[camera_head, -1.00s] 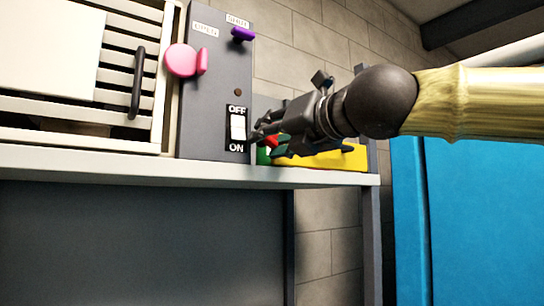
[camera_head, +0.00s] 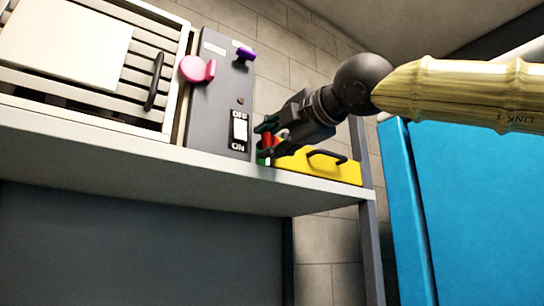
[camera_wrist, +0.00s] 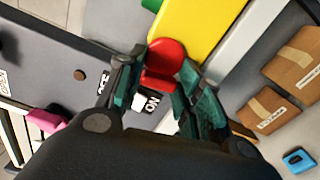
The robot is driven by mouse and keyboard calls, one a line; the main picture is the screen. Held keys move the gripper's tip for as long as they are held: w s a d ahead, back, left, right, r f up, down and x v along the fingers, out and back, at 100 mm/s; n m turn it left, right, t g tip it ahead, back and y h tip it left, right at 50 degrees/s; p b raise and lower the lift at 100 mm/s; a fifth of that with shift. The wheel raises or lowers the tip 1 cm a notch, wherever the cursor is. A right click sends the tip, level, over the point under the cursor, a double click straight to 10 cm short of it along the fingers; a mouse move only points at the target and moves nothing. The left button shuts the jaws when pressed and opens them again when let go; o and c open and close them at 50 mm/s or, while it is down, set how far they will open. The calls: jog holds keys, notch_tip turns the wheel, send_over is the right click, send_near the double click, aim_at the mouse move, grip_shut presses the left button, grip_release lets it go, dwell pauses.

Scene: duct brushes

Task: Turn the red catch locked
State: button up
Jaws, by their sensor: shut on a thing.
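The red catch (camera_wrist: 163,60) is a rounded red piece with a flat tab, at the near end of a yellow box (camera_wrist: 200,22) in the wrist view. My gripper (camera_wrist: 163,82) is shut on the red catch, with a green finger on each side of its tab. In the head view my gripper (camera_head: 268,139) comes in from the right, beside the switch panel, and hides much of the red catch (camera_head: 267,141). The yellow box with its dark handle (camera_head: 318,165) sits on the shelf. A green part (camera_head: 262,156) shows beside the catch.
A slatted cabinet is further left. Cardboard boxes (camera_wrist: 292,65) and a blue item (camera_wrist: 299,160) show in the wrist view.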

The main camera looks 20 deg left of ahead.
jog(key=shift+m+b, duration=1)
jog(key=shift+m, duration=0.1)
jog(key=shift+w, duration=0.1)
jog(key=o, duration=0.7)
jog(key=shift+o, duration=0.2)
jog(key=shift+d, duration=0.1)
jog(key=v, duration=1.2)
